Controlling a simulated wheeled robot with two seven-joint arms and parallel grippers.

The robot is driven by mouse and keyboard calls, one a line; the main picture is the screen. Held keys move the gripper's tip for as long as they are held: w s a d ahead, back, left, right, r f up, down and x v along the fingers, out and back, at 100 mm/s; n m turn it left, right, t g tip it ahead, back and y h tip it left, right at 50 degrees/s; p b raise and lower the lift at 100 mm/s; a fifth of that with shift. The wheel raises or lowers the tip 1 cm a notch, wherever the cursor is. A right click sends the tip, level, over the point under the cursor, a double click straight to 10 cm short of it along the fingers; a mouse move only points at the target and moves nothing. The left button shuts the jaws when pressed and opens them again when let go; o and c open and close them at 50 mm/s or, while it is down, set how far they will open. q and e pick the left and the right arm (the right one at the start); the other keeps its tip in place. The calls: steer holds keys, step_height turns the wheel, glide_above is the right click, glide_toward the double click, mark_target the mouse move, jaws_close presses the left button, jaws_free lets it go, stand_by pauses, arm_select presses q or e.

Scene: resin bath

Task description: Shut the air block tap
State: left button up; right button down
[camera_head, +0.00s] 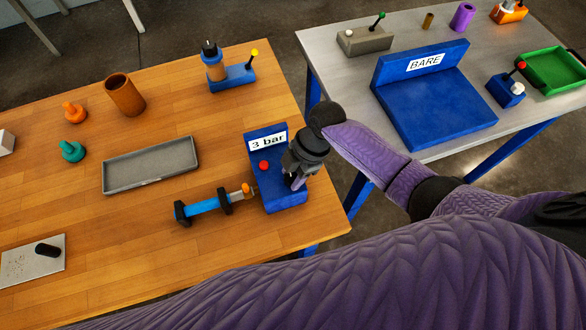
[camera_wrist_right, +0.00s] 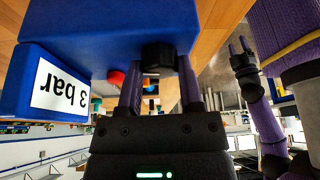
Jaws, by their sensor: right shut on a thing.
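The air block (camera_head: 268,146) is a blue block with a "3 bar" sign, near the right edge of the wooden table. Its sign also shows upside down in the right wrist view (camera_wrist_right: 60,90). My right gripper (camera_head: 296,182) is over the right part of the block. In the right wrist view its two fingers (camera_wrist_right: 159,85) are on either side of the black tap knob (camera_wrist_right: 158,57), shut on it. In the head view the gripper hides the tap. A red button (camera_head: 264,165) is left of the gripper. My left gripper (camera_wrist_right: 238,50) shows only in the wrist view, small, its fingers apart and empty.
A blue cylinder on black supports (camera_head: 205,207) with an orange fitting (camera_head: 247,188) adjoins the block's left side. A grey tray (camera_head: 150,165) lies further left. The metal table (camera_head: 330,50) with the blue "BARE" stand (camera_head: 430,95) stands right, across a gap.

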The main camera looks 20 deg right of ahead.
steer(key=m+p, duration=0.1)
steer(key=m+t+p, duration=0.1)
steer(key=m, duration=0.1)
steer(key=m+p, duration=0.1)
steer(key=shift+s+r+m+t, duration=0.1)
steer(key=shift+r+m+t, duration=0.2)
steer(key=shift+t, duration=0.1)
steer(key=m+p, duration=0.2)
steer(key=m+t+p, duration=0.1)
steer(key=m, duration=0.1)
steer(key=shift+t+h+p, duration=0.3)
steer(key=shift+h+p, duration=0.1)
steer(key=m+t+h+p, duration=0.1)
steer(key=m+p, duration=0.1)
steer(key=m, duration=0.2)
steer(key=shift+s+a+f, duration=0.1)
steer(key=shift+a, duration=0.05)
steer(key=shift+f+m+t+h+p, duration=0.15)
steer(key=shift+m+h+p, duration=0.25)
steer(key=shift+m, duration=0.55)
steer(key=shift+m+t+h+p, duration=0.3)
steer(key=shift+m+p, duration=0.2)
steer(key=shift+m, duration=0.45)
steer(key=shift+c, duration=1.2)
jaws_free()
